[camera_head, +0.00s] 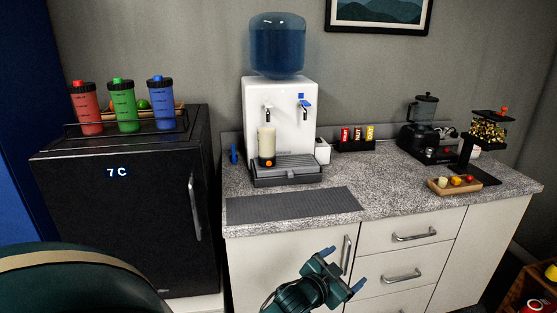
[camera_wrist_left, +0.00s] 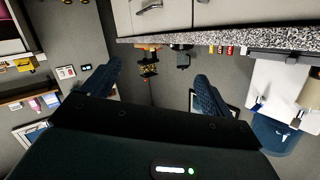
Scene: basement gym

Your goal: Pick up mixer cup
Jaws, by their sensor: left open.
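A blender-like mixer (camera_head: 420,135) with a clear dark-lidded cup (camera_head: 425,109) stands at the back right of the counter. A pale cup (camera_head: 266,143) with a dark base and an orange dot stands on the dispenser's drip tray. Which one is the mixer cup, I cannot tell for sure. My left gripper (camera_head: 342,268) is open and empty in front of the cabinet doors, below the counter top and apart from both. Its two fingers also show in the left wrist view (camera_wrist_left: 160,72), with nothing between them. My right gripper is not in view.
A water dispenser (camera_head: 283,105) stands on the counter (camera_head: 385,190), behind a grey mat (camera_head: 295,206). A small board (camera_head: 441,188) with fruit and a nut dispenser (camera_head: 487,130) are at right. Red, green and blue bottles (camera_head: 124,105) stand on the black fridge (camera_head: 130,210).

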